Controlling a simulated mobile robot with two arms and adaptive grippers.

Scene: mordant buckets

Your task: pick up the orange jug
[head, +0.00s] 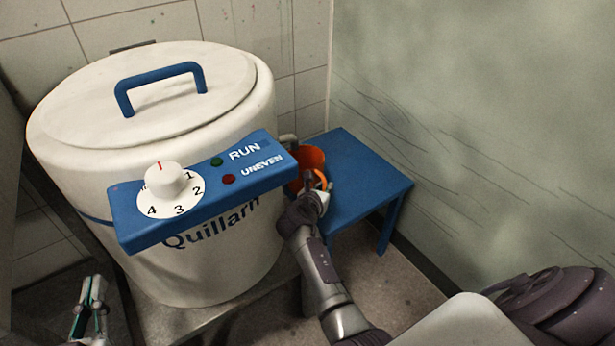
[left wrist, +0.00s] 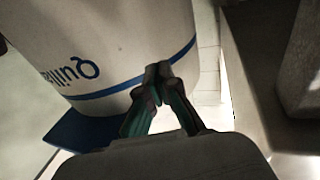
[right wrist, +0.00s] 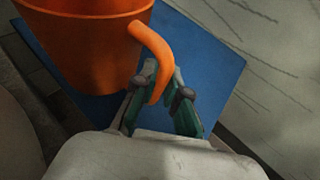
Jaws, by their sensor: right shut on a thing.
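The orange jug (head: 310,158) is at the left part of the small blue table (head: 362,178), partly hidden behind the control panel and my right gripper. In the right wrist view the jug (right wrist: 85,45) appears large, its curved handle (right wrist: 152,52) pointing toward me. My right gripper (right wrist: 165,80) is shut on that handle, one finger on each side. In the head view my right gripper (head: 318,187) reaches in from below. I cannot tell whether the jug's base touches the table. My left gripper (head: 92,290) is low at the left, empty, its fingertips together in the left wrist view (left wrist: 157,75).
A large white vat (head: 220,270) with a blue-handled lid (head: 220,85) stands left of the jug. Its blue control panel (head: 125,205) juts out close to the jug. A greenish wall (head: 480,130) borders the table on the right. The table's right part is clear.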

